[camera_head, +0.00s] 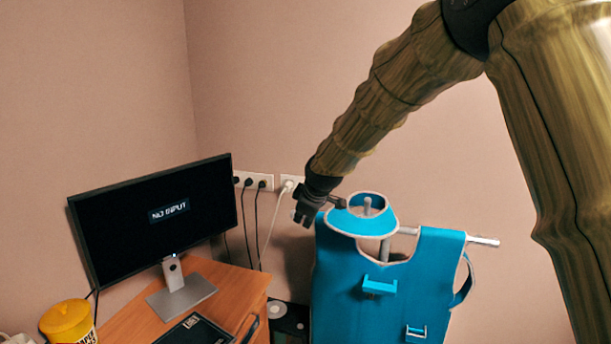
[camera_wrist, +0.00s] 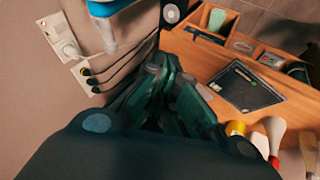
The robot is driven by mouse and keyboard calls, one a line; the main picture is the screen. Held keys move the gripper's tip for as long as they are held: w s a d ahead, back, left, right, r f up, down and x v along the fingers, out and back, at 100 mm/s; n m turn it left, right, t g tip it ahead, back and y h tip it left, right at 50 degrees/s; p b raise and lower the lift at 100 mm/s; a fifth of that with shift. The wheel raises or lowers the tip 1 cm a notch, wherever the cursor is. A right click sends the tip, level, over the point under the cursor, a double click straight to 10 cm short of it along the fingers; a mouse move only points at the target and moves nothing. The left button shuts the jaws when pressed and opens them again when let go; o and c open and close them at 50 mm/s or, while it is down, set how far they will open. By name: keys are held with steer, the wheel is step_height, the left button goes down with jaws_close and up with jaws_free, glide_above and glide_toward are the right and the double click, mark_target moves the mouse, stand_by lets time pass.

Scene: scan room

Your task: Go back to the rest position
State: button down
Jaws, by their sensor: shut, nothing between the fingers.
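My gripper (camera_head: 303,217) is at the end of my raised arm, in the middle of the head view. It is in front of the pink wall, just left of the blue collar (camera_head: 348,222) on the stand. In the wrist view its dark fingers (camera_wrist: 165,88) are close together, with nothing visible between them. The gripper appears empty. I cannot tell from the head view how far it is from the collar or the wall.
A blue vest (camera_head: 340,285) hangs on the stand below the collar. A monitor (camera_head: 155,222) stands on the wooden desk (camera_head: 232,290) at left, with a yellow-lidded tub (camera_head: 68,318). Wall sockets (camera_head: 252,181) with hanging cables are behind my gripper. The wall above is clear.

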steer(key=s+d+f+m+g, duration=0.1)
steer(key=s+d+f+m, duration=0.15)
steer(key=s+f, duration=0.6)
steer(key=s+d+f+m+g, duration=0.1)
steer(key=s+d+f+m, duration=0.2)
steer(key=f, duration=1.1)
steer(key=s+d+f+m+g, duration=0.1)
steer(key=s+d+f, duration=0.4)
steer(key=f, duration=0.6)
steer(key=s+d+f+m+g+h, duration=0.1)
steer(key=s+d+f+m, duration=0.15)
steer(key=s+f, duration=0.6)
steer(key=s+d+f+m+g+h, duration=0.1)
steer(key=s+d+f, duration=0.35)
steer(key=s, duration=0.65)
steer(key=s+d+f+m, duration=0.2)
steer(key=s, duration=0.9)
steer(key=s+d+f+m+g+b, duration=0.1)
steer(key=s+d+f, duration=0.1)
steer(key=s, duration=0.8)
steer(key=shift+s+d+m+g+h, duration=0.3)
steer(key=shift+s+d+m, duration=0.1)
steer(key=shift+d, duration=0.35)
